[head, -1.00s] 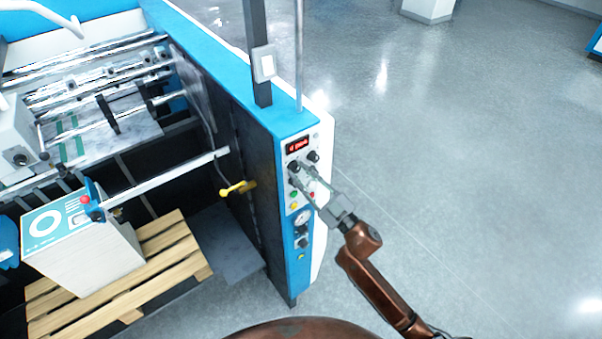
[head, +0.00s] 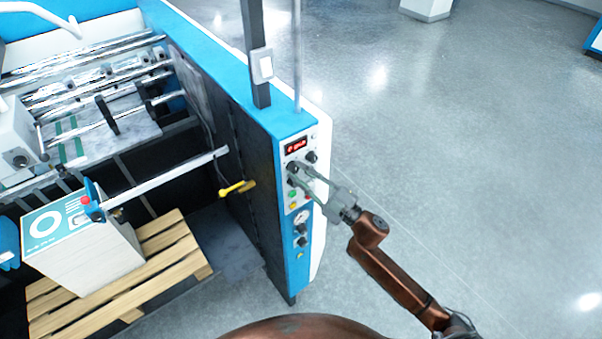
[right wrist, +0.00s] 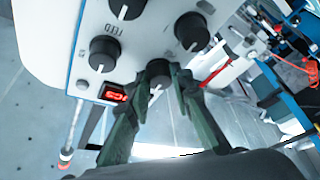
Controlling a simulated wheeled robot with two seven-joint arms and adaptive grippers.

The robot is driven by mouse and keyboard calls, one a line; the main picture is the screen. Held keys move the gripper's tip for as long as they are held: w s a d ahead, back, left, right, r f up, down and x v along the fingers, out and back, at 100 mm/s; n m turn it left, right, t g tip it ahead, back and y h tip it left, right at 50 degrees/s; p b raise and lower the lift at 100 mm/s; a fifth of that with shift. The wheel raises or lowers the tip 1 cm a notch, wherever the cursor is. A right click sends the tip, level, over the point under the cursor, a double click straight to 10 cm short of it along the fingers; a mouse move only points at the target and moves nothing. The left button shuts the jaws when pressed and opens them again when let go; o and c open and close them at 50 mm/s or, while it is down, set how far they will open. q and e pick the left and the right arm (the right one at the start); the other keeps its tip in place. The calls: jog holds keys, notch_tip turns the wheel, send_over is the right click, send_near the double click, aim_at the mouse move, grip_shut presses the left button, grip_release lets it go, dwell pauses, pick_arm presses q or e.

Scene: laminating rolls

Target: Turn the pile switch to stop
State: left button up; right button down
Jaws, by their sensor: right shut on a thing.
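The control panel (head: 298,185) is on the blue end of the machine, with several black knobs, a red display (head: 296,146) and small coloured buttons. My right gripper (head: 299,173) is at the panel's upper knobs. In the right wrist view, its two dark fingers (right wrist: 162,84) are closed around a black knob (right wrist: 158,72) beside the red display (right wrist: 114,93). Other knobs, one near the word FEED (right wrist: 104,53), stand apart from the fingers. The held knob's label and its setting cannot be read. My left gripper is out of view.
A yellow handle (head: 237,187) sticks out left of the panel. A white box (head: 90,262) stands on a wooden pallet (head: 165,252) at lower left. A thin post (head: 298,55) rises above the panel. The grey floor on the right is clear.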

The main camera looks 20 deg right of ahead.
jog(key=c, duration=1.7)
grip_release()
jog(key=v, duration=1.2)
jog(key=shift+d, duration=0.1)
